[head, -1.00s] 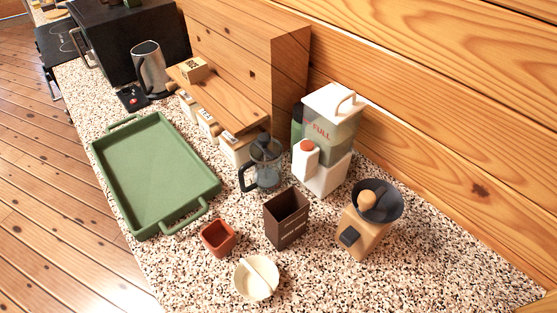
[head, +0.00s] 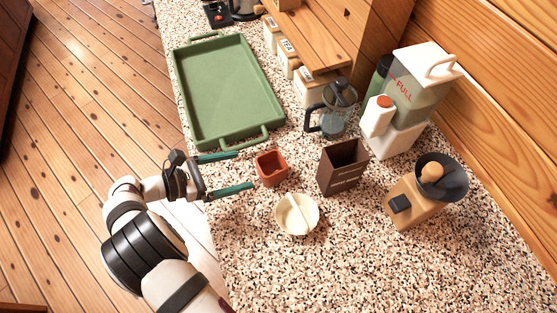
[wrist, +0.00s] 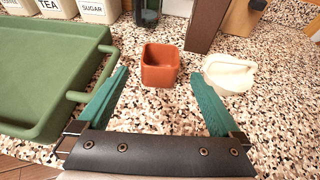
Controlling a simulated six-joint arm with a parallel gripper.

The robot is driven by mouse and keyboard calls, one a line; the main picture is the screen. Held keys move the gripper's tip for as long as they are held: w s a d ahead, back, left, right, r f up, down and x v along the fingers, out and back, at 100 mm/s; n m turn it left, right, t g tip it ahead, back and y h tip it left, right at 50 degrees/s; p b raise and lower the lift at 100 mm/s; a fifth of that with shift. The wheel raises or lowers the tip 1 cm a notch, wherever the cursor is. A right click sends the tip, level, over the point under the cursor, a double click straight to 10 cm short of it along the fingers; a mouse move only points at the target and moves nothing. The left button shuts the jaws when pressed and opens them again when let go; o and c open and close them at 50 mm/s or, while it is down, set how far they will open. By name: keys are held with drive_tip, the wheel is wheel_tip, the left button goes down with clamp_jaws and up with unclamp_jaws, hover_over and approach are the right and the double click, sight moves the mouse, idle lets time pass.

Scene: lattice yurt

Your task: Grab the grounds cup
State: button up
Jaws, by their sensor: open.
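A small square terracotta cup (head: 271,169), open at the top, stands upright on the speckled counter. I take it for the grounds cup, though I see no label on it. My gripper (head: 245,171) is open and empty, to the left of the cup, with its green fingers pointing at it. In the wrist view the cup (wrist: 160,70) stands just beyond the fingertips, centred between them and apart from both.
A green tray (head: 230,90) lies behind my gripper, its handle close to one finger. A dark brown box (head: 341,172) stands to the right. A grinder (head: 417,198) and glass press (head: 333,117) stand farther off.

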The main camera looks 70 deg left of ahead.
sight(282, 162)
drive_tip(key=x, duration=1)
drive_tip(key=shift+w+d+f, duration=0.1)
drive_tip(key=shift+w+f, duration=0.15)
drive_tip(key=shift+f, duration=0.1)
drive_tip(key=c, duration=1.2)
